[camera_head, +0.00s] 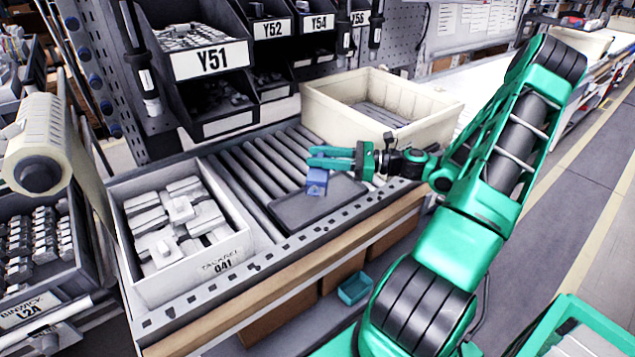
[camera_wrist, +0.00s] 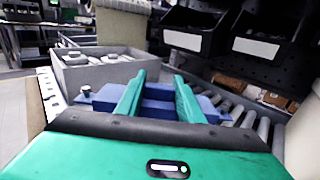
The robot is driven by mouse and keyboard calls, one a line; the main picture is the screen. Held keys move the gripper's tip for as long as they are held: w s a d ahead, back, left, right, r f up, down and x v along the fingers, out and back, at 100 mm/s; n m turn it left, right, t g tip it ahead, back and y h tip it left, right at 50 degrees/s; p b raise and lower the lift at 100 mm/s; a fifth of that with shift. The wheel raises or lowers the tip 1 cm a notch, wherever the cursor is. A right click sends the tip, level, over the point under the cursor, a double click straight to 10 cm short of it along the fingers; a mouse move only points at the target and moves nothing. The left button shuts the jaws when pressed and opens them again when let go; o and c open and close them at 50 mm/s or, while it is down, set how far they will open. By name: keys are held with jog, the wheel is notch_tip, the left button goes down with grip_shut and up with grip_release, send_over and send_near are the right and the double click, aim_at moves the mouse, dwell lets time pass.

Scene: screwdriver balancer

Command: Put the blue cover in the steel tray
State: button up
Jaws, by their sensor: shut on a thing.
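The blue cover (camera_head: 316,182) is between the fingers of my green gripper (camera_head: 318,158). In the wrist view the blue cover (camera_wrist: 157,103) shows between and beyond the two fingers (camera_wrist: 158,98), with parts sticking out on both sides. My gripper is shut on it. The steel tray (camera_head: 290,210) is a dark, shallow, flat tray on the roller conveyor. The cover is over or at the tray's back part; I cannot tell whether it touches the tray.
A white box (camera_head: 152,288) of white parts stands left of the tray. Dark shelf bins (camera_head: 212,60) rise at the back. A small teal bin (camera_head: 355,289) sits below the conveyor's front edge.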

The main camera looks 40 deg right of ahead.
jog(key=shift+f, duration=3.2)
jog(key=shift+f, duration=0.15)
jog(key=o, duration=1.2)
jog(key=v, duration=1)
jog(key=shift+d+f, duration=0.15)
jog(key=shift+d, duration=0.4)
